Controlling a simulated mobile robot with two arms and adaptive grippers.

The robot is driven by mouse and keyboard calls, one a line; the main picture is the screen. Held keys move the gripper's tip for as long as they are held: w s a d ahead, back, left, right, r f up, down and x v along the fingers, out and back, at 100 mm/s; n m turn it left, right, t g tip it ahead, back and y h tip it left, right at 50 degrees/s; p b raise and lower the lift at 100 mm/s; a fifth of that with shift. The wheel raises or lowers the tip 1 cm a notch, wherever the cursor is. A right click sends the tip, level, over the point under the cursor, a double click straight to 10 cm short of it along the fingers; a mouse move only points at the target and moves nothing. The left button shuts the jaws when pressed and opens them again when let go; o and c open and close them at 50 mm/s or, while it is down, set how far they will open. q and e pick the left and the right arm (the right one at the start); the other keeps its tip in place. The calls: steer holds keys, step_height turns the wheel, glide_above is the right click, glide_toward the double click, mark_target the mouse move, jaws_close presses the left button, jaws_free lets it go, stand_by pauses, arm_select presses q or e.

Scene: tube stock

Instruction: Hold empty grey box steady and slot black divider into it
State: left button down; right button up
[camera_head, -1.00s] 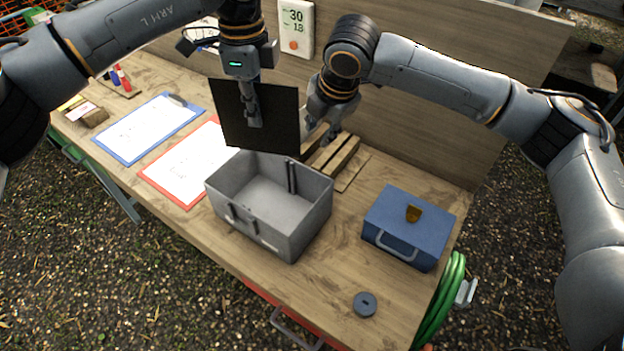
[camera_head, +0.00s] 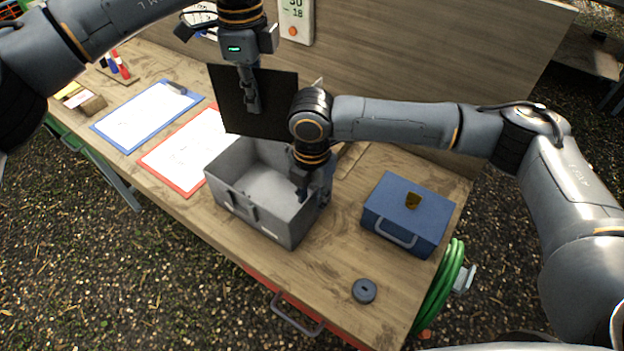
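The grey box (camera_head: 232,197) stands open-topped on the wooden workbench, and its visible inside is empty. My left gripper (camera_head: 252,104) is shut on the black divider (camera_head: 226,95), a flat upright panel held above the back of the box. My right gripper (camera_head: 312,196) is at the right wall of the box, pointing down, with one finger on the inner side and one near the outer side. Whether it is closed on the wall cannot be told. My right wrist hides the box's back right corner and part of the divider's right edge.
A blue case (camera_head: 410,215) with an amber piece on top stands to the right of the box. A dark round disc (camera_head: 364,291) lies near the front edge. Red (camera_head: 186,152) and blue (camera_head: 147,117) clipboards lie left. A wooden panel (camera_head: 420,75) rises behind.

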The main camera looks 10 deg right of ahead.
steer(key=shift+f, duration=1.5)
jaws_close()
